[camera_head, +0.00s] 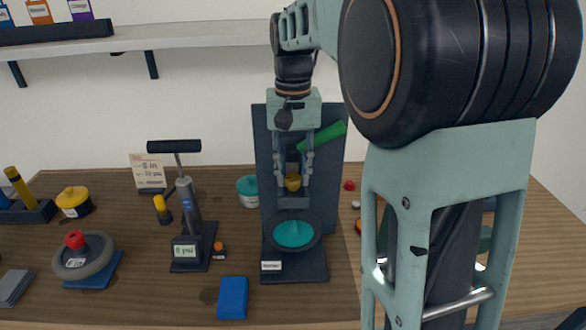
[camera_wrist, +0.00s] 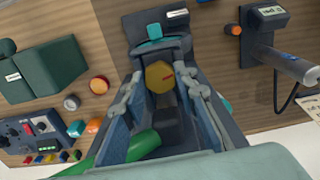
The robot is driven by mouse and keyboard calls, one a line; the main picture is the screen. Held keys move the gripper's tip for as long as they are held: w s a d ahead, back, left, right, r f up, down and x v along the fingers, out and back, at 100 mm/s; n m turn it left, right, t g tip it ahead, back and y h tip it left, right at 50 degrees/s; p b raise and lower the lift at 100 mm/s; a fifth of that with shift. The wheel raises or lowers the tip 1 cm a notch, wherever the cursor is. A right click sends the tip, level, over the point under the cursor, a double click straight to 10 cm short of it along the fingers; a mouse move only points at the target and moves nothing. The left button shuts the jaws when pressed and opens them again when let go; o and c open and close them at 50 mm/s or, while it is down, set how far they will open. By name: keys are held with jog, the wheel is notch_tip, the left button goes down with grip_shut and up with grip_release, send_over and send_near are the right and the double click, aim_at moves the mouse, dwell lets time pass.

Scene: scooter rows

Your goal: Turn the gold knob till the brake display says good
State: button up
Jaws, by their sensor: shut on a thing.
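The gold knob (camera_head: 292,182) is on a dark upright brake stand (camera_head: 333,199), in the middle of the bench. My gripper (camera_head: 293,188) reaches down in front of the stand, with its fingers shut on the knob from both sides. The knob also shows in the wrist view (camera_wrist: 159,77), between the fingertips (camera_wrist: 161,84). A green lever (camera_head: 322,135) slants up to the right above the knob. A teal disc (camera_head: 294,233) sits in a dark ring below it. A small white display (camera_head: 271,266) is on the stand's base; its text is too small to read.
Left of the stand are a pump (camera_head: 187,205), its gauge showing "0 psi" (camera_head: 185,251), a teal-lidded tin (camera_head: 248,191) and a blue block (camera_head: 233,297). My arm hides much of the bench's right side.

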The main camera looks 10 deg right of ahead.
aim_at(292, 177)
jog(key=shift+m+p, duration=0.5)
jog(key=shift+m, duration=1.1)
jog(key=o, duration=1.1)
jog(key=shift+o, duration=0.2)
notch_tip(292, 177, up, 12)
